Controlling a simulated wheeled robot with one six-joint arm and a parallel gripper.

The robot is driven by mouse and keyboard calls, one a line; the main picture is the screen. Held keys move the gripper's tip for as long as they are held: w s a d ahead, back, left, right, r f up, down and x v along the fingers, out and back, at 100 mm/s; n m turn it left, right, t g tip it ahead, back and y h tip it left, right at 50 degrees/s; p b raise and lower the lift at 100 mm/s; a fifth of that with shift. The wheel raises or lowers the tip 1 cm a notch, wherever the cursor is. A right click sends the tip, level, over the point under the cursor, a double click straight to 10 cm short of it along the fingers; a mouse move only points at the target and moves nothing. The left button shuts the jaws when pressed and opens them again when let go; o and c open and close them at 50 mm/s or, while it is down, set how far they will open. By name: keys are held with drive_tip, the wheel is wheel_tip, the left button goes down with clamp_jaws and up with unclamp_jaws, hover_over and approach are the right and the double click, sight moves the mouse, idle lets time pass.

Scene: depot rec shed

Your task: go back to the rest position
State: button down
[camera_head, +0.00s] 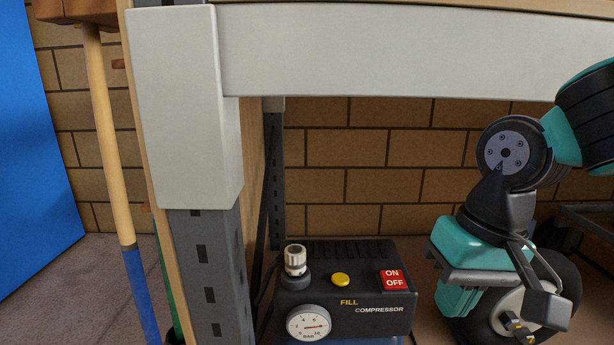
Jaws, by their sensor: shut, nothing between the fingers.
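My gripper (518,325), on the teal and black arm, is at the lower right, pointing down. It is shut and empty. It hangs in front of a wheel with a dark tyre and pale hub (498,310), which it partly hides. I cannot tell whether it touches the wheel. It is to the right of the black fill compressor (345,285) and apart from it.
A pale beam (420,60) crosses above, and a post with a white cover (180,110) stands left of the compressor. A brick wall (380,190) is behind. A wooden-handled tool (105,140) and a blue panel (30,150) are at far left.

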drive_tip(key=s+a+r+n+y+p, duration=0.2)
drive_tip(key=s+r+n+p, duration=0.4)
drive_tip(key=s+r+p, duration=0.55)
wheel_tip(320, 180, up, 37)
drive_tip(key=w+p, duration=0.2)
drive_tip(key=p, duration=3.2)
drive_tip(key=shift+w, duration=0.3)
drive_tip(key=shift+a, duration=0.1)
